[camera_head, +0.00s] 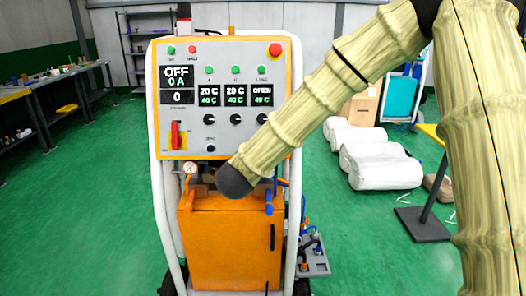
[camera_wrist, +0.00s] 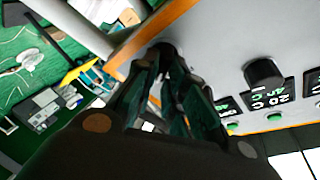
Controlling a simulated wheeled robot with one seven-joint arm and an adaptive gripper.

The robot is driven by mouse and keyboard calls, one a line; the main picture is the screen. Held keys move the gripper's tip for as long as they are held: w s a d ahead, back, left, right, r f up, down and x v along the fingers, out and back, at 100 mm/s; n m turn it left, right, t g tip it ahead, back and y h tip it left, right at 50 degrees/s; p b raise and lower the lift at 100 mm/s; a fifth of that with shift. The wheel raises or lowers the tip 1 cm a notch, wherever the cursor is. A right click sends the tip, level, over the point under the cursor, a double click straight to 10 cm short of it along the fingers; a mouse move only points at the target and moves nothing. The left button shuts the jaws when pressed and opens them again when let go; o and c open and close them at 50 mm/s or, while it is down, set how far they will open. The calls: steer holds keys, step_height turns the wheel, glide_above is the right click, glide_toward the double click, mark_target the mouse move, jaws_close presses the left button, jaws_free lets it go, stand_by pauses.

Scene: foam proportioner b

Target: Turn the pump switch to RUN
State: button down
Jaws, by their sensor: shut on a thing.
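The orange-framed panel (camera_head: 222,75) stands upright on a cart. A red switch handle (camera_head: 175,135) stands upright on a yellow plate at its lower left. Small black knobs sit under the displays, and one more (camera_head: 211,148) sits lower. The labels are too small to tell which is the pump switch. A display reads OFF and 0 A. In the head view my gripper is hidden behind my arm. In the wrist view my gripper (camera_wrist: 165,55) is shut on a dark thing near the panel's orange edge. The fingers hide what it is. A black knob (camera_wrist: 265,72) is beside it, apart.
My arm crosses in front of the panel's right side. A red button (camera_head: 275,50) is at the panel's top right. An orange cabinet (camera_head: 230,245) is below. White rolls (camera_head: 385,168) lie on the floor at right. Green floor is clear at left.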

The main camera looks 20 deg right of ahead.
steer(key=shift+m, duration=0.3)
steer(key=c, duration=1.5)
jaws_free()
steer(key=shift+d, duration=0.1)
steer(key=v, duration=1.2)
